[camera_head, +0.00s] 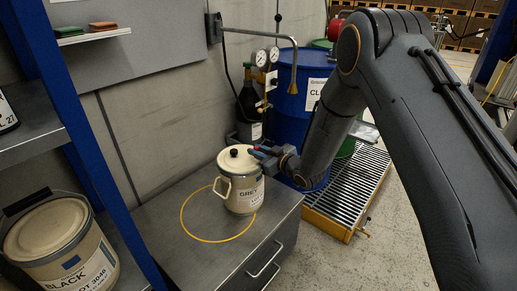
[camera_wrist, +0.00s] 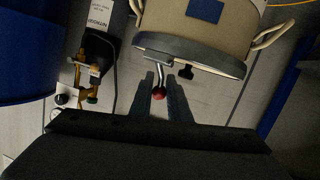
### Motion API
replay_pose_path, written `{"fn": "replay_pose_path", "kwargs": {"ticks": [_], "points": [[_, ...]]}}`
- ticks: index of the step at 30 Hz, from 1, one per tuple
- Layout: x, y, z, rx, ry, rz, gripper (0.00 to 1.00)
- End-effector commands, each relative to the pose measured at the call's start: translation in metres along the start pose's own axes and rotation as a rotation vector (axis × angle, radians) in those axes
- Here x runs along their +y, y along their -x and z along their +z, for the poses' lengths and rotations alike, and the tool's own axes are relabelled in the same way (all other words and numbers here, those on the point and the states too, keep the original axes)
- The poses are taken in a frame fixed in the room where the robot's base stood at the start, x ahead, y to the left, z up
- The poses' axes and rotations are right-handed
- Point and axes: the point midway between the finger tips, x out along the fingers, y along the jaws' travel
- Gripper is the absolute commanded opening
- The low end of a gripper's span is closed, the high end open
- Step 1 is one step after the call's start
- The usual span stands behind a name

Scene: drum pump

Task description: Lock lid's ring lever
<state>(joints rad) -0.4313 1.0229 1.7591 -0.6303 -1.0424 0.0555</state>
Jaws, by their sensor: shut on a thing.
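A cream pot (camera_head: 241,192) with a grey-printed label stands upright on a steel cabinet. Its lid (camera_head: 240,158) has a black knob and sits on top, with a grey ring (camera_wrist: 190,53) around the rim. The ring's metal lever (camera_wrist: 161,59) sticks out from the rim and ends in a red tip (camera_wrist: 159,93). My gripper (camera_head: 259,150) is at the right side of the lid, level with the rim. In the wrist view its two fingers (camera_wrist: 160,82) are close on both sides of the lever, shut on it. The exact finger contact is too dark to see.
A thin yellow loop (camera_head: 183,222) surrounds the pot on the cabinet top (camera_head: 185,258). A dark bottle (camera_head: 249,108), gauges (camera_head: 267,57) and a blue drum (camera_head: 300,85) stand behind. A shelf with a BLACK can (camera_head: 62,252) is at left. The cabinet's front left is clear.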

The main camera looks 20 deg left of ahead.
Motion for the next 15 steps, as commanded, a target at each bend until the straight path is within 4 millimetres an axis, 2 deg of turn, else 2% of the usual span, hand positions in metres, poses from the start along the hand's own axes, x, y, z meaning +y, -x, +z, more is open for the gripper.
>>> {"fn": "replay_pose_path", "kwargs": {"ticks": [15], "points": [[-0.0053,-0.0084,0.0042,-0.213,0.142,0.0,0.0]]}}
